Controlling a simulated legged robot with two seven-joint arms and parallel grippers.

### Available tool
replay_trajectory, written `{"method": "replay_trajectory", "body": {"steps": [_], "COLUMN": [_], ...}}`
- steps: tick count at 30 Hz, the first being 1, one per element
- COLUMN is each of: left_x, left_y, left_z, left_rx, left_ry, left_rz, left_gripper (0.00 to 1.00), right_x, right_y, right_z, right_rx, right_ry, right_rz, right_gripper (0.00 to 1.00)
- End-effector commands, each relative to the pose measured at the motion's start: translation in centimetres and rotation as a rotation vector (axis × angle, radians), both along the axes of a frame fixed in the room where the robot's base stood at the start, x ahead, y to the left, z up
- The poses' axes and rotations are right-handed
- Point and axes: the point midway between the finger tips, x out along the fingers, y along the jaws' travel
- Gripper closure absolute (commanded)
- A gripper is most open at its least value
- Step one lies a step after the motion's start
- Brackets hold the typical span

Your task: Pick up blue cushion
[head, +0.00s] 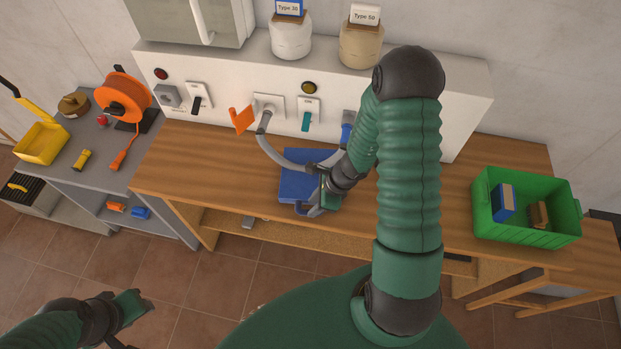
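The blue cushion (297,180) appears as a flat blue square lying on the wooden bench (210,165), left of the middle of the view. My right gripper (312,204) is at the cushion's front right edge, and my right arm hides part of the area beside it. The fingers are small and dark here, so I cannot tell whether they are open or closed on the cushion. My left gripper (140,303) is low at the left, over the floor and away from the bench; its finger opening is not clear.
A grey hose (275,150) curves just behind the cushion from the white panel (230,85). A green crate (530,232) holding small boxes stands at the right. A grey table (90,150) with an orange cable reel (122,97) is at the left. The bench left of the cushion is clear.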

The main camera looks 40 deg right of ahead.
Motion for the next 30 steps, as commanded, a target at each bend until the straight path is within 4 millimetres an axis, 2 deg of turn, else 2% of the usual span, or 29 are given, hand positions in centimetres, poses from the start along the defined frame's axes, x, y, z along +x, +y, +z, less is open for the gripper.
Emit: {"method": "replay_trajectory", "body": {"steps": [1,3,6,13,20,30], "left_x": [0.0,0.0,0.0,0.0,0.0,0.0], "left_y": [0.0,0.0,0.0,0.0,0.0,0.0], "left_z": [-0.5,-0.8,-1.0,-0.9,-0.9,-0.9], "left_rx": [0.0,0.0,0.0,0.0,0.0,0.0], "left_ry": [0.0,0.0,0.0,0.0,0.0,0.0], "left_rz": [0.0,0.0,0.0,0.0,0.0,0.0], "left_gripper": [0.64,0.64,0.64,0.64,0.64,0.64], "right_x": [0.0,0.3,0.6,0.7,0.7,0.7], "right_y": [0.3,0.7,0.9,1.0,1.0,1.0], "right_z": [-1.3,-2.5,-3.4,-3.3,-3.3,-3.3], "right_rx": [0.003,0.002,0.0,-0.001,-0.001,0.0], "right_ry": [0.003,0.002,0.002,0.0,0.0,0.0], "right_rz": [-0.002,0.0,-0.001,0.001,0.001,0.001], "right_gripper": [0.69,0.69,0.69,0.7,1.0,1.0]}}
